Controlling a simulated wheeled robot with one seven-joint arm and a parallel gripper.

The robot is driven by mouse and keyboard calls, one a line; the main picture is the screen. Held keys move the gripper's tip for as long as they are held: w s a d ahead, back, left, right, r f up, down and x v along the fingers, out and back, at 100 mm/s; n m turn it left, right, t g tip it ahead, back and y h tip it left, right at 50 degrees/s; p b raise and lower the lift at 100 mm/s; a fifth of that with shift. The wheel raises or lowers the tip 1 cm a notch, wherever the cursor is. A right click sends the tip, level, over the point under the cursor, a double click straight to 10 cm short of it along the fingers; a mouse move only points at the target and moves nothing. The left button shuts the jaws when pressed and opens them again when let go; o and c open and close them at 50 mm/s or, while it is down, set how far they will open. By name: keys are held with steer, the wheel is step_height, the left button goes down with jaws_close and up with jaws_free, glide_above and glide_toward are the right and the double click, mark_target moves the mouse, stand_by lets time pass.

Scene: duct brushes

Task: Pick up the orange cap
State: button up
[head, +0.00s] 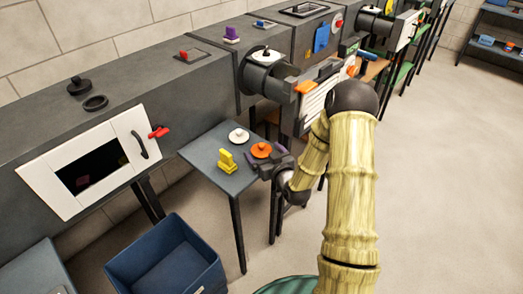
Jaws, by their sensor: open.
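The orange cap (261,149) is a round disc with a small knob, lying on a small dark grey table (204,149). A white cap (239,135) lies behind it to the left, and a yellow piece (227,162) stands to its front left. My gripper (268,162) is at the table's right edge, right beside the orange cap, with its fingers apart. Its purple-grey finger parts show near the cap's right side. I cannot tell whether a finger touches the cap.
A grey duct with a white-framed opening (58,186) and a red handle (158,132) runs along the wall behind the table. A blue bin (168,249) stands on the floor at the front left. The floor to the right is mostly clear.

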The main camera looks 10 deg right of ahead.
mark_target(262, 150)
steer(key=x, duration=0.5)
steer(key=shift+w+d+f, duration=0.1)
steer(key=shift+d+f, duration=0.05)
stand_by(0.6)
steer(key=c, duration=1.1)
